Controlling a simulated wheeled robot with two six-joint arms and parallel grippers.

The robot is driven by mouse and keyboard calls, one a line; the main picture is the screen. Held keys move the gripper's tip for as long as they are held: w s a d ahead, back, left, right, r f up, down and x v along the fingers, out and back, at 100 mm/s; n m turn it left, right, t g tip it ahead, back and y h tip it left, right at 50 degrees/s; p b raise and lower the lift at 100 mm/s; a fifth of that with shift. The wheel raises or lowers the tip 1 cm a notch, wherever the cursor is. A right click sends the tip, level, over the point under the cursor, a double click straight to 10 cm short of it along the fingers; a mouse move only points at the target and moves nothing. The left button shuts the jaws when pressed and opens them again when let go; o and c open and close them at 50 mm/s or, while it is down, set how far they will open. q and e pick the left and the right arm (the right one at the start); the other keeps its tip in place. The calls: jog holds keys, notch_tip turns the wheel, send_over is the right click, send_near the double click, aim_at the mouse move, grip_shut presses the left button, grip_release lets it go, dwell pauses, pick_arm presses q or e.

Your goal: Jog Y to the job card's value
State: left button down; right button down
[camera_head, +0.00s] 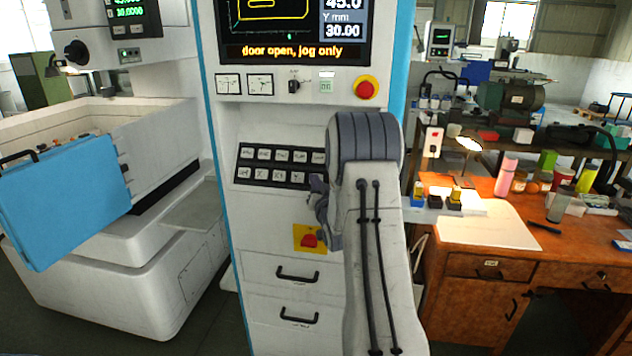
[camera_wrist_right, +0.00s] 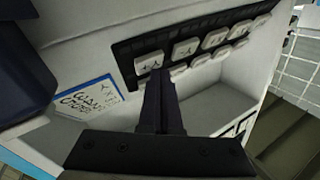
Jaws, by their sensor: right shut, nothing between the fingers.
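The control console's screen (camera_head: 297,25) reads "Y mm 30.00", a partly cut-off 45.0 above it, and "door open, jog only". Below it, a dark keypad (camera_head: 280,166) holds two rows of pale keys, some marked with axis letters. My right gripper (camera_head: 317,185) is at the keypad's right end, its forearm hiding what lies behind. In the right wrist view the fingers (camera_wrist_right: 159,78) are shut and empty, tips over or just below a jog key (camera_wrist_right: 153,62); contact is unclear. A blue-edged card (camera_wrist_right: 88,104) with handwriting is left of the fingers, not clearly readable.
A red emergency button (camera_head: 366,89) sits right under the screen. A red switch on yellow (camera_head: 308,239) is below the keypad. The blue machine door (camera_head: 65,200) hangs at left. A cluttered wooden bench (camera_head: 480,258) stands at right.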

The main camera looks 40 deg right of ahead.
jog(key=shift+w+d+f+b, duration=0.2)
jog(key=shift+b, duration=0.15)
dwell(0.6)
dwell(0.3)
jog(key=shift+s+a+r, duration=0.4)
jog(key=shift+a+r, duration=0.05)
jog(key=shift+a, duration=0.05)
jog(key=shift+r, duration=0.1)
jog(key=s+a+r, duration=0.2)
jog(key=a, duration=0.1)
jog(key=shift+s+r+p, duration=0.35)
jog(key=shift+r+p, duration=0.05)
dwell(2.4)
